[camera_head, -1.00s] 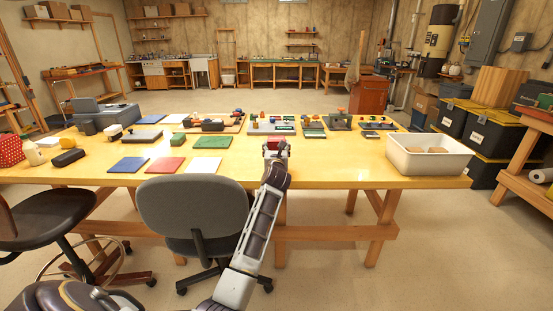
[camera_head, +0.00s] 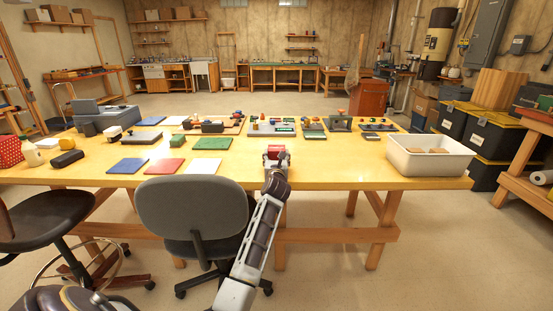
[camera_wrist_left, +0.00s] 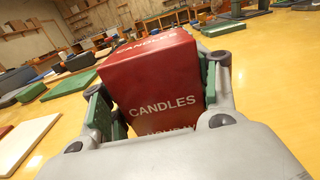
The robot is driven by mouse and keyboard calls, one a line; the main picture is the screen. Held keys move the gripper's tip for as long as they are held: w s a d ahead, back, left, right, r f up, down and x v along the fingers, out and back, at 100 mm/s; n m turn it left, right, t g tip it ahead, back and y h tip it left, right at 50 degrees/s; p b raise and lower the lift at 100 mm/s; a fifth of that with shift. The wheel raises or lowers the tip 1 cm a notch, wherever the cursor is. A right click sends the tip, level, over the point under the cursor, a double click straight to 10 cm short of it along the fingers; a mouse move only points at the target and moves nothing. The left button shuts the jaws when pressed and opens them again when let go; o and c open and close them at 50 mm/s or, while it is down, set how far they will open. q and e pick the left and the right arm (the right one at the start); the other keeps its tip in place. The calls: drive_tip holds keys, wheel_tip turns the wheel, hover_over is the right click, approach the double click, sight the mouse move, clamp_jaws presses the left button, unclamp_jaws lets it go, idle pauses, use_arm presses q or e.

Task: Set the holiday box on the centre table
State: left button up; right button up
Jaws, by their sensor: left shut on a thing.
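A red box lettered CANDLES (camera_wrist_left: 155,90) is between the fingers of my left gripper (camera_wrist_left: 158,100), which is shut on it. In the head view the left gripper (camera_head: 276,162) is over the near middle part of the long wooden table (camera_head: 330,165), with the red box (camera_head: 275,149) in it. I cannot tell whether the box's underside touches the tabletop. The lower part of the box is hidden by the gripper in the wrist view. My right gripper is not in view.
Blue, red and white flat pads (camera_head: 165,166) and a green mat (camera_head: 212,143) lie left of the gripper. Tool trays line the far side. A white bin (camera_head: 430,160) stands at the right end. A grey chair (camera_head: 193,210) is at the near edge. Tabletop right of the gripper is clear.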

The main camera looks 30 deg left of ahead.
use_arm(q)
drive_tip(key=shift+f, duration=0.1)
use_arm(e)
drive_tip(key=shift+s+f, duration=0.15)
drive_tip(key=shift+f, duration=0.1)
use_arm(q)
drive_tip(key=o, duration=1.1)
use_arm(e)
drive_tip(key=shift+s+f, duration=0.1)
